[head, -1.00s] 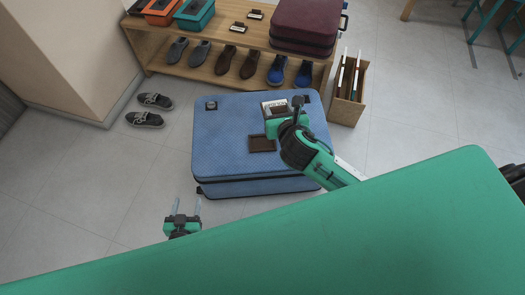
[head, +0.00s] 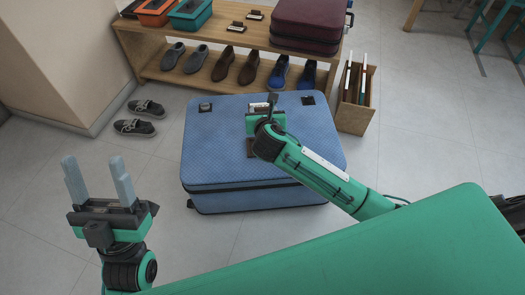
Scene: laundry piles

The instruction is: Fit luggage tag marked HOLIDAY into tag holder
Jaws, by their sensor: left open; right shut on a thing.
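A blue suitcase (head: 215,150) lies flat on the floor in the head view. A dark brown tag holder (head: 250,148) lies on its top, now partly hidden behind my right gripper and arm. My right gripper (head: 263,113) is over the suitcase's far half, shut on a pale luggage tag (head: 258,107). Most of the tag is hidden and its lettering is too small to read. I cannot tell whether it touches the suitcase. My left gripper (head: 96,178) is open and empty, fingers up, left of the suitcase and nearer to me.
A wooden shelf bench (head: 222,33) with several shoes stands behind the suitcase. It bears teal and orange boxes and a maroon suitcase (head: 306,20). A wooden file box (head: 355,113) stands at the right. Dark sneakers (head: 135,127) lie on the floor at left.

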